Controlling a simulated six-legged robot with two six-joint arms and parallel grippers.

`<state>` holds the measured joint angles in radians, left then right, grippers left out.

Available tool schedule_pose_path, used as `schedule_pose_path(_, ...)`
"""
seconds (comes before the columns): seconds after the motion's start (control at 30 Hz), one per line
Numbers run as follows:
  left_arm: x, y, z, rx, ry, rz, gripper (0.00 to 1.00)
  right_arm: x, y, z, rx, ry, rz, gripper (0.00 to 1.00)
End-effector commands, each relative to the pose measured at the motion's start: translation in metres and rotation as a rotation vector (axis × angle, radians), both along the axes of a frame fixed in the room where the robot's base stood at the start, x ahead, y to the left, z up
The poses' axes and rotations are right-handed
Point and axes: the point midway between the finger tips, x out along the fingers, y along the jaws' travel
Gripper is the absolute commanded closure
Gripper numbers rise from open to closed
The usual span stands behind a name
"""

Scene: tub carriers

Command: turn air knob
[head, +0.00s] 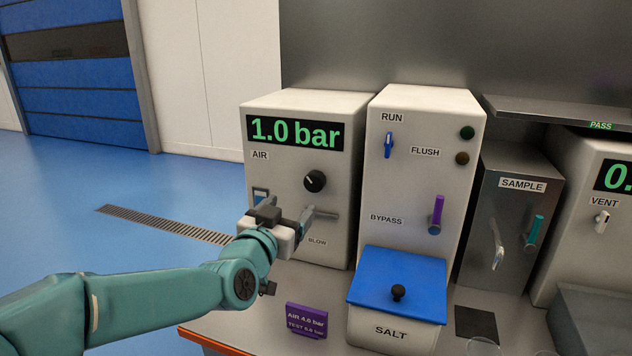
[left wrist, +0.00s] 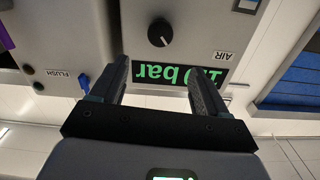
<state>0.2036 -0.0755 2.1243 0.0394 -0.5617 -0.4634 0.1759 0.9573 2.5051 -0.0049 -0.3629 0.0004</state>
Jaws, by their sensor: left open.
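The air knob (head: 315,181) is a round black dial with a light mark, on the front of the white box labelled AIR. The box's display (head: 295,132) reads 1.0 bar. My left gripper (head: 292,210) is in front of this box, below the knob, and partly covers the lower panel. In the left wrist view the picture is upside down, and the knob (left wrist: 160,32) shows beyond the two open fingers (left wrist: 158,82), apart from them. The left gripper is open and empty. My right gripper is not in view.
Right of the AIR box stands a white unit with a blue RUN lever (head: 389,145) and a purple BYPASS lever (head: 436,214). A blue-lidded SALT bin (head: 397,283) stands in front. A purple sign (head: 306,320) is near the table's front edge.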

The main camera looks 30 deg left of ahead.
Motion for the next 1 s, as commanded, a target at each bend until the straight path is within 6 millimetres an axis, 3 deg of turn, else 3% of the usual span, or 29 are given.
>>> schedule_pose_path(0.3,0.077,0.020,0.000,-0.001,0.003,0.000,0.25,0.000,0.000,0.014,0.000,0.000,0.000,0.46)
schedule_pose_path(0.5,0.115,0.029,0.000,-0.001,0.002,-0.002,0.25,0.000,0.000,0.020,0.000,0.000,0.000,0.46)
schedule_pose_path(0.7,0.132,0.033,0.000,-0.001,0.002,-0.004,0.25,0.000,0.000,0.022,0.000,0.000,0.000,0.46)
schedule_pose_path(1.0,0.134,0.033,-0.001,-0.001,0.002,-0.004,0.25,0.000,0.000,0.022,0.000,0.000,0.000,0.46)
